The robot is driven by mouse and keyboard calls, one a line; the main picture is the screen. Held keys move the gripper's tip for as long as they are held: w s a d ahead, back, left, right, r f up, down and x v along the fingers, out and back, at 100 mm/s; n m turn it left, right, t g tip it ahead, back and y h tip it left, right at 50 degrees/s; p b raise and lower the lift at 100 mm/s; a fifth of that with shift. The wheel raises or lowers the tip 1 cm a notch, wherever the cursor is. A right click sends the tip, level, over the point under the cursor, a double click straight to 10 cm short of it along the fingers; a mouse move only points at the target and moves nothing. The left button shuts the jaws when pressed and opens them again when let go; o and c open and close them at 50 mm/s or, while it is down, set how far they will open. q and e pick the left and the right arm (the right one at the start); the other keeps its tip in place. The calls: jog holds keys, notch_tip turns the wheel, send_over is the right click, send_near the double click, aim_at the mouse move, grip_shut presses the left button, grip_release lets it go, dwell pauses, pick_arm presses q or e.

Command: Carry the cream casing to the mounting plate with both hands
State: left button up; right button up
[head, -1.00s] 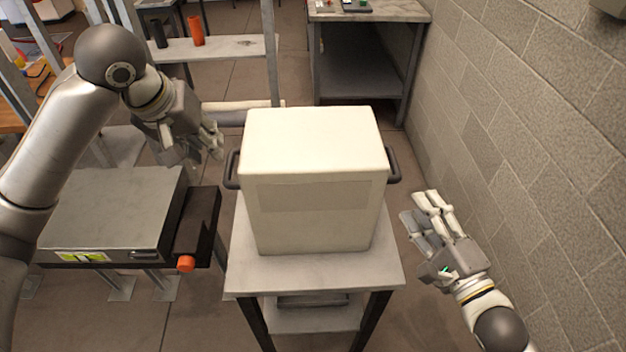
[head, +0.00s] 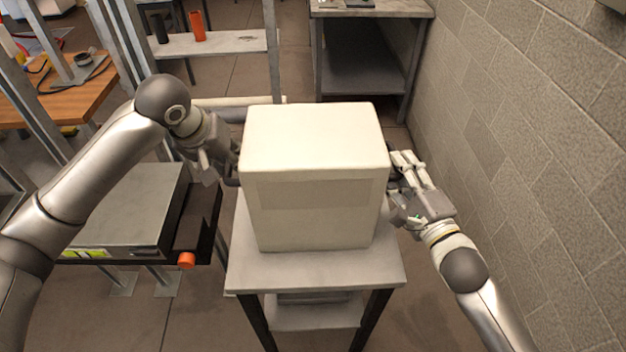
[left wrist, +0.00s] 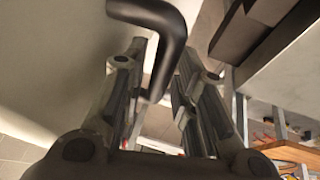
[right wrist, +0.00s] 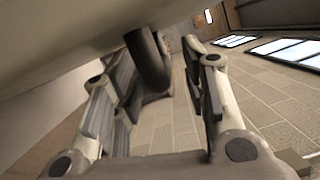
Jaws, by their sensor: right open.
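The cream casing (head: 315,190) is a box standing upright on a small grey table. It has a dark handle on each side. My left gripper (head: 225,165) is at the left side handle. In the left wrist view that handle (left wrist: 172,35) lies between the spread fingers (left wrist: 160,85) of my left gripper, which is open. My right gripper (head: 398,170) is at the right side. In the right wrist view the right handle (right wrist: 150,65) reaches between its open fingers (right wrist: 160,75). I cannot make out the mounting plate in these views.
The small grey table (head: 315,268) bears the casing. A grey flat box (head: 125,210) on a stand is at the left, with an orange knob (head: 186,260) nearby. A block wall (head: 530,150) bounds the right side. A grey workbench (head: 370,60) stands behind.

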pick_arm(q)
jog(key=shift+w+f, duration=0.2)
jog(key=shift+f, duration=0.3)
pick_arm(e)
jog(key=shift+w+a, duration=0.2)
jog(key=shift+w, duration=0.3)
pick_arm(q)
jog(key=shift+c, duration=0.3)
pick_arm(e)
jog(key=shift+c, duration=0.3)
pick_arm(q)
jog(key=c, duration=0.5)
pick_arm(e)
jog(key=c, duration=0.5)
pick_arm(q)
grip_shut()
pick_arm(e)
grip_shut()
pick_arm(q)
jog(key=shift+r, duration=0.2)
pick_arm(e)
jog(key=shift+r, duration=0.25)
